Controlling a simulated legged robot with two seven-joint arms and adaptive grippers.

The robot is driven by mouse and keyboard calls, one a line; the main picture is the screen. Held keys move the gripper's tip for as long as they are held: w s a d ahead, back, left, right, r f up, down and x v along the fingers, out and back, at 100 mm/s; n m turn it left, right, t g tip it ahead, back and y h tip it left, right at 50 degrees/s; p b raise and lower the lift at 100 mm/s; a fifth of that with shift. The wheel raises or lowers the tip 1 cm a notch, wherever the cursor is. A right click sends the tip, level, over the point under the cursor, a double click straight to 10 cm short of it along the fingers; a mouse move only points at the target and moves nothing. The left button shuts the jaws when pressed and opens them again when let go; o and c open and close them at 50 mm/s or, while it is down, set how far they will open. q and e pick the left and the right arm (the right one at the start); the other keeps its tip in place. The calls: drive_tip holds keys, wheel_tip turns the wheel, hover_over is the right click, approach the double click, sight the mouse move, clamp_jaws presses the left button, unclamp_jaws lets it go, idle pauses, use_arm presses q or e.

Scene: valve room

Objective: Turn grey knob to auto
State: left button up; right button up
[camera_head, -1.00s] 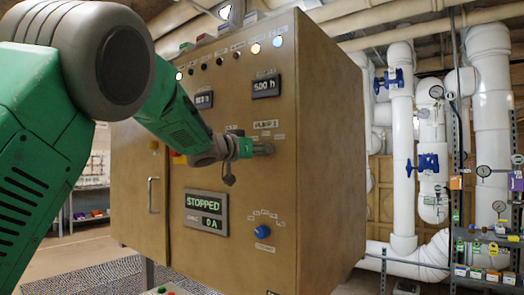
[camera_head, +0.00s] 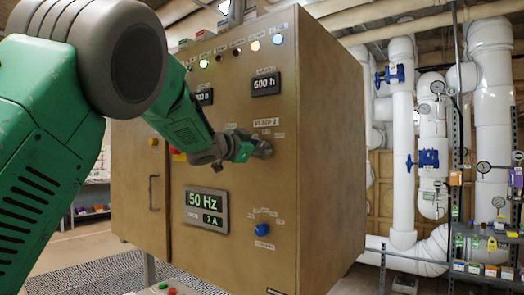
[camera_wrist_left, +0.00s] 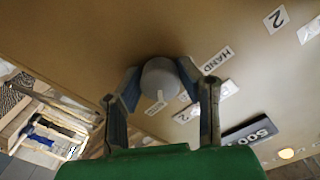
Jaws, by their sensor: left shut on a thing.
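The grey knob (camera_wrist_left: 160,78) sits on the face of the tan cabinet, in the middle of the left wrist view. My left gripper (camera_wrist_left: 158,88) has one finger on each side of it and is shut on it. A HAND label (camera_wrist_left: 217,60) lies to the knob's right in that view; other labels near it are partly hidden by the fingers. In the head view the left gripper (camera_head: 249,150) is at the cabinet front, tilted, with the knob (camera_head: 264,149) at its tip. Which position the knob points to cannot be told. My right gripper is not in view.
The tan cabinet (camera_head: 330,150) carries a display (camera_head: 207,211) reading 50 Hz and 7 A, and a blue knob (camera_head: 261,230) below the gripper. Indicator lamps (camera_head: 255,46) line its top. White pipes with blue valves (camera_head: 428,158) stand to the right.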

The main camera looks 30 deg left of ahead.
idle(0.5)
use_arm(q)
drive_tip(key=o, duration=1.1)
drive_tip(key=shift+o, duration=0.2)
drive_tip(key=shift+s, duration=0.1)
drive_tip(key=s+a, duration=0.1)
drive_tip(key=s, duration=1.1)
drive_tip(key=shift+a, duration=0.15)
drive_tip(key=shift+w, duration=0.1)
